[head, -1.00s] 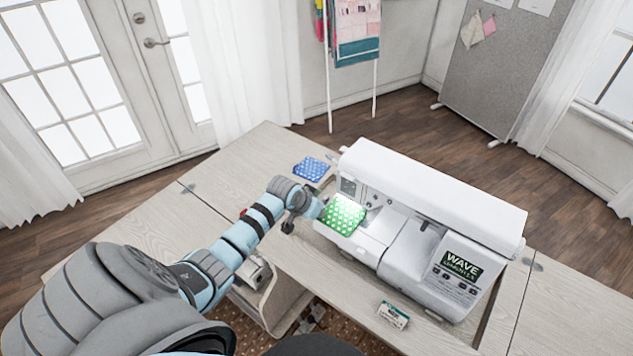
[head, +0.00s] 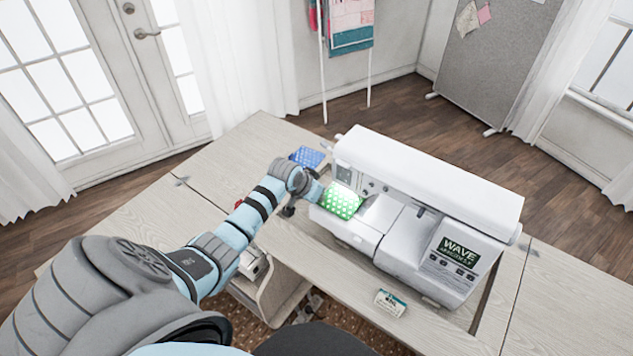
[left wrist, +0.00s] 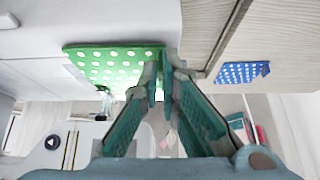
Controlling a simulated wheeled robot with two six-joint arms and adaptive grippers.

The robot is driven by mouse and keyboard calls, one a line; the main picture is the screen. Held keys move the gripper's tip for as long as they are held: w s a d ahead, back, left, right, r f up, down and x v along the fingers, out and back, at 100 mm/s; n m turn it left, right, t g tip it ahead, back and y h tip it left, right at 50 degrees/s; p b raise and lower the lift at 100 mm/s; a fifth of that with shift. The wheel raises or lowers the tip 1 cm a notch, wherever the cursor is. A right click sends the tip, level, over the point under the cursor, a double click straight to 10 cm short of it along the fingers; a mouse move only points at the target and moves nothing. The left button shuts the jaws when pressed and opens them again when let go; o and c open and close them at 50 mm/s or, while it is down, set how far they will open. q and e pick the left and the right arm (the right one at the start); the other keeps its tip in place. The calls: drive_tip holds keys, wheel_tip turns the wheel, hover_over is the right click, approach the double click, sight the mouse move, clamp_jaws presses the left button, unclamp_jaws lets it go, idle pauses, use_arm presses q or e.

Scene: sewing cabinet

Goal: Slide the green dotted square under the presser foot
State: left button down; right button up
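The green dotted square (head: 342,201) lies on the bed at the left end of the white sewing machine (head: 430,195). In the left wrist view the green square (left wrist: 110,62) has its edge at my fingertips. My left gripper (head: 316,193) is at the square's left edge; in the left wrist view its fingers (left wrist: 164,68) come together on that edge and look shut on it. The presser foot (left wrist: 105,94) shows close beside the square in the left wrist view; I cannot tell whether the cloth is under it. My right gripper is not in view.
A blue dotted square (head: 308,157) lies on the cabinet top (head: 235,150) behind my left gripper. A small labelled box (head: 390,303) stands on the table in front of the machine. The table right of the machine (head: 560,285) is clear.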

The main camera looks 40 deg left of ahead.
use_arm(q)
drive_tip(key=shift+w, duration=0.4)
idle(0.3)
drive_tip(key=c, duration=1.7)
unclamp_jaws()
drive_tip(key=v, duration=1.2)
